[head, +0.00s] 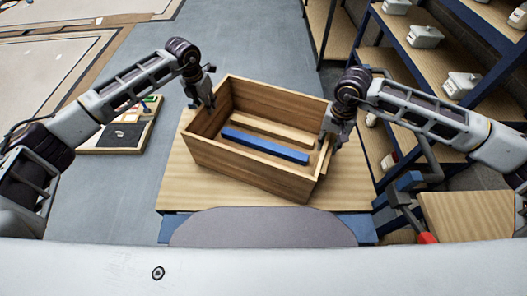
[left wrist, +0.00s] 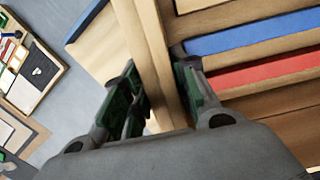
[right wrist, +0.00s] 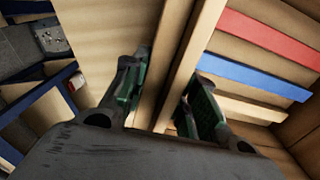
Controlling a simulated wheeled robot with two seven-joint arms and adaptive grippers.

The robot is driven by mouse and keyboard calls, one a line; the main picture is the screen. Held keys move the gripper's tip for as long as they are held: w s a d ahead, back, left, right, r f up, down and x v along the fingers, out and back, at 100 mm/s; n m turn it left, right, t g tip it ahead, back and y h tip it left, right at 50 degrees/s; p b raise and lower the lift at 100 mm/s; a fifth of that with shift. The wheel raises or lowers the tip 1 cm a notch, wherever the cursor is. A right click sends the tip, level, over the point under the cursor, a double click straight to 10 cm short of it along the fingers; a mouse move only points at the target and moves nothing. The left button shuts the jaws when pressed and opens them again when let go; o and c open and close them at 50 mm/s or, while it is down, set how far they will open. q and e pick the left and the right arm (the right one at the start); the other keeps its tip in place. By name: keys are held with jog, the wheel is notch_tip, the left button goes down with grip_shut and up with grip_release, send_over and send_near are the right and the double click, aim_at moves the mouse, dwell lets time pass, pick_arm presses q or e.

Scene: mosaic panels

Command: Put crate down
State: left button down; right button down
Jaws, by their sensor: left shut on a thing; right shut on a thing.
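The wooden crate (head: 240,168) is open-topped and sits over the wooden tabletop (head: 350,190) in the head view, turned at an angle. I cannot tell whether its bottom touches the top. Blue and plain wooden slats show inside; the wrist views also show a red strip (right wrist: 265,38). My left gripper (head: 209,103) is shut on the crate's left end wall, with one finger on each side of it in the left wrist view (left wrist: 160,95). My right gripper (head: 331,142) is shut on the right end wall in the same way, seen in the right wrist view (right wrist: 165,95).
A tray of small coloured items (head: 118,137) lies on the grey floor at left. Shelves with pale grey objects (head: 425,37) stand at right. A second small wooden surface (head: 468,215) is at lower right. Bare tabletop shows around the crate.

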pick_arm(q)
jog(key=shift+w, duration=0.1)
pick_arm(e)
jog(key=shift+f, duration=0.1)
pick_arm(q)
jog(key=c, duration=1.1)
grip_release()
jog(key=shift+f, duration=0.1)
pick_arm(e)
jog(key=c, duration=1.1)
grip_release()
jog(key=shift+s, duration=0.1)
pick_arm(q)
jog(key=shift+s+a+r, duration=0.1)
jog(key=shift+s+r, duration=0.2)
jog(key=shift+r, duration=1.7)
jog(key=shift+s+a+r, duration=0.15)
jog(key=shift+s+r, duration=0.2)
jog(key=shift+r, duration=1.6)
jog(key=shift+s+a+r, duration=0.1)
jog(key=shift+s+r, duration=0.2)
jog(key=shift+r, duration=1.7)
pick_arm(e)
jog(key=shift+r, duration=5.95)
pick_arm(q)
jog(key=shift+s+f, duration=0.1)
jog(key=shift+s, duration=0.05)
pick_arm(e)
jog(key=shift+s, duration=0.1)
